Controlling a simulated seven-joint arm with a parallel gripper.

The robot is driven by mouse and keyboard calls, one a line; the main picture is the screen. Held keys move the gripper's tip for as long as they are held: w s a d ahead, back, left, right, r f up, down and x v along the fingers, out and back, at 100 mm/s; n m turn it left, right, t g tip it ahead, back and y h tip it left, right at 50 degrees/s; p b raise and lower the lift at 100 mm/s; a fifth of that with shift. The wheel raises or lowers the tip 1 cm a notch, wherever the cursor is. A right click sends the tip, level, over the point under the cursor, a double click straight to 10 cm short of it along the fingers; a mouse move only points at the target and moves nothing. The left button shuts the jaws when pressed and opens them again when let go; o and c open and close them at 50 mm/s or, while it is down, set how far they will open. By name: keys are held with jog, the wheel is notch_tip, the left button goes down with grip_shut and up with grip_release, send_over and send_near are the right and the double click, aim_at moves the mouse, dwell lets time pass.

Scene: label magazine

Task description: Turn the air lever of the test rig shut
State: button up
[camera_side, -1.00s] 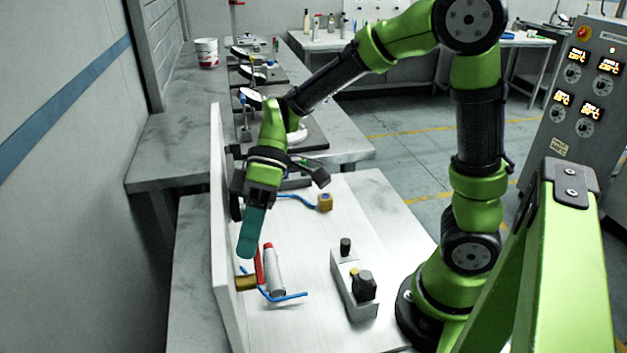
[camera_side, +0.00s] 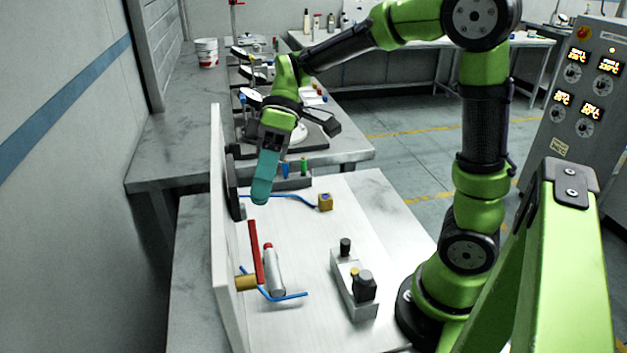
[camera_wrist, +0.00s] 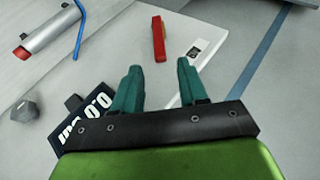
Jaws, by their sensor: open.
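The red lever (camera_side: 256,252) stands nearly upright in the side view, its lower end at a brass valve body (camera_side: 246,282) on the white upright panel (camera_side: 222,225). The lever also shows in the wrist view (camera_wrist: 158,40), seen nearly end on, with a bit of brass behind it. My gripper (camera_side: 261,198) has teal fingers and is above and behind the lever's top end, apart from it. In the wrist view my gripper (camera_wrist: 158,66) is open, with nothing between the fingers, and the lever lies beyond the gap.
A silver cylinder with a red end (camera_side: 274,272) lies close beside the lever, with blue tubing (camera_side: 285,297) around it. A grey block with black knobs (camera_side: 354,285) stands at right on the board.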

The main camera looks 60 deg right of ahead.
jog(key=v, duration=0.8)
jog(key=shift+d, duration=0.15)
jog(key=shift+r, duration=0.1)
